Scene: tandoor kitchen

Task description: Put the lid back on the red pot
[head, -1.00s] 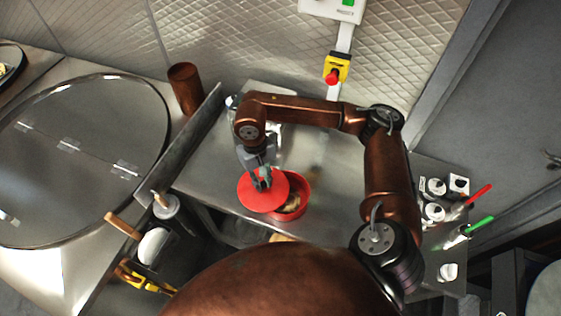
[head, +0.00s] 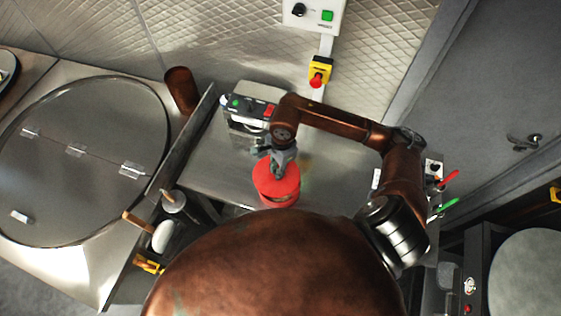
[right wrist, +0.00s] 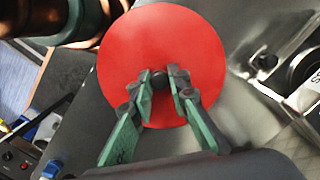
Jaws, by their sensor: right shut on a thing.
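The red lid (head: 275,172) is a flat round disc over the red pot (head: 292,200) on the steel counter. A narrow opening with something brownish inside shows at the pot's near side, so the lid does not look fully seated. My right gripper (head: 278,168) is above the lid, shut on its knob. In the right wrist view the fingers (right wrist: 168,80) close around the dark knob at the middle of the lid (right wrist: 160,35); the lid hides the pot there. My left gripper is not in view.
A steel appliance with coloured buttons (head: 235,104) stands behind and left of the pot. A metal divider (head: 182,140) and copper cylinder (head: 181,90) are farther left. Red (head: 448,179) and green (head: 447,206) handled items are at right. Counter right of the pot is clear.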

